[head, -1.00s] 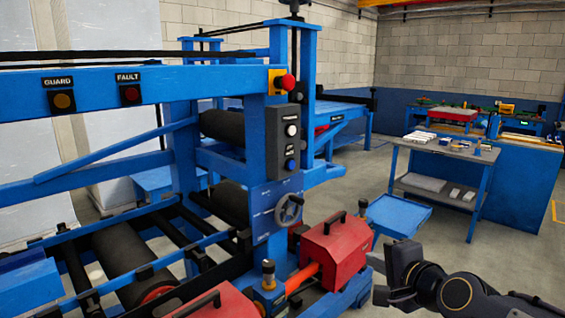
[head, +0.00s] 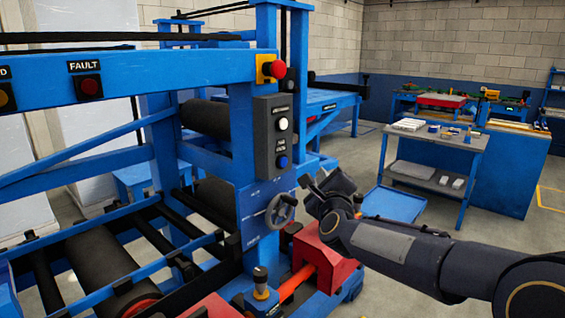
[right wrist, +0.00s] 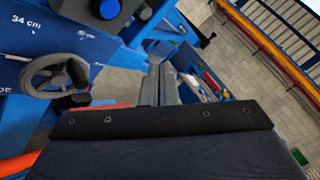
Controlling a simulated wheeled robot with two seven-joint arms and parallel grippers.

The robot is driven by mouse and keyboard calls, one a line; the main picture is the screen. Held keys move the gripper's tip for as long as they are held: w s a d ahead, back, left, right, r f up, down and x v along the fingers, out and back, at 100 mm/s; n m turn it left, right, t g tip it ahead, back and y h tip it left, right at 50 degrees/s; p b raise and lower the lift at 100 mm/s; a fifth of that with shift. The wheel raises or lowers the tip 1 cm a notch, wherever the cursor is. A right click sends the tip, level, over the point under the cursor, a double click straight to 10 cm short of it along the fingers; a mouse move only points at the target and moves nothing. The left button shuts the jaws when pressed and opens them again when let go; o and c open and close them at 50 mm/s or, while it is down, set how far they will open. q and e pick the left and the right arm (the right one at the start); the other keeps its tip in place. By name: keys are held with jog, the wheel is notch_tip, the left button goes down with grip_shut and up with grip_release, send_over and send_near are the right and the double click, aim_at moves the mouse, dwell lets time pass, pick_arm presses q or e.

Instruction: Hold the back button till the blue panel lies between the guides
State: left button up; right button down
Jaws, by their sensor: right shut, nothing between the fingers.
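A grey button box (head: 277,138) is on the blue machine post. It has a white button (head: 283,124) above a blue button (head: 283,161), which also shows at the top of the right wrist view (right wrist: 108,8). The small labels are too blurred to read with certainty. My right gripper (head: 306,186) is shut and empty, a little right of and below the blue button, apart from it. Its fingers (right wrist: 160,86) show in the right wrist view, right of the handwheel. I cannot tell the blue panel or its guides from the blue frame. My left gripper is not in view.
A handwheel (head: 281,211) sits below the box, close to my gripper. A red stop button (head: 278,69) is above the box. A red housing (head: 325,255) lies below my right arm. A side table (head: 430,150) stands farther back at right.

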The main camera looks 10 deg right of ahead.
aim_at(283, 162)
jog(key=shift+w, duration=0.1)
jog(key=w+a+p, duration=0.4)
jog(key=w+a, duration=0.1)
jog(key=w, duration=0.1)
jog(key=shift+w+a, duration=0.2)
jog(key=shift+w, duration=0.2)
jog(key=shift+f, duration=0.1)
dwell(1.9)
jog(key=shift+w+a, duration=0.25)
jog(key=shift+w, duration=0.1)
